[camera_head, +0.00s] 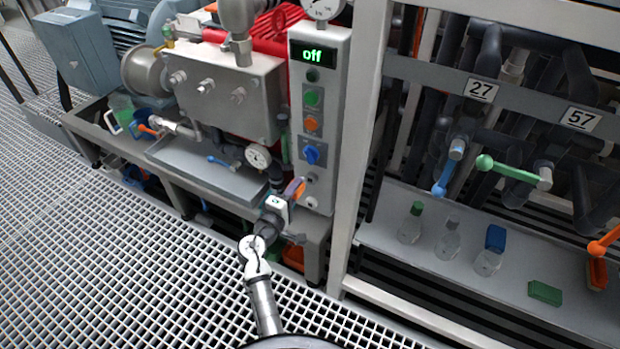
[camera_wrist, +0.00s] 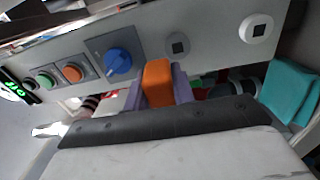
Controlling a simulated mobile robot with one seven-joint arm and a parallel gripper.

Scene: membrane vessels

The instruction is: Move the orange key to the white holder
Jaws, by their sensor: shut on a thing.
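My gripper (camera_wrist: 160,92) is shut on the orange key (camera_wrist: 158,80), with one finger on each side of it. In the head view the key (camera_head: 296,186) is held just left of the lower part of the control panel. The white holder (camera_wrist: 256,27) is a round white ring with a dark square hole, on the panel face right of the key in the wrist view; in the head view the white holder (camera_head: 311,202) is low on the panel. A grey holder (camera_wrist: 177,42) shows its dark square close to the key. The key's far end is hidden.
The panel also bears a blue knob (camera_wrist: 119,61), an orange button (camera_head: 312,123), a green button (camera_head: 312,97) and a display (camera_head: 311,54) reading "off". A pressure gauge (camera_head: 257,156) is left of my gripper. A pale post (camera_head: 358,130) stands right of the panel.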

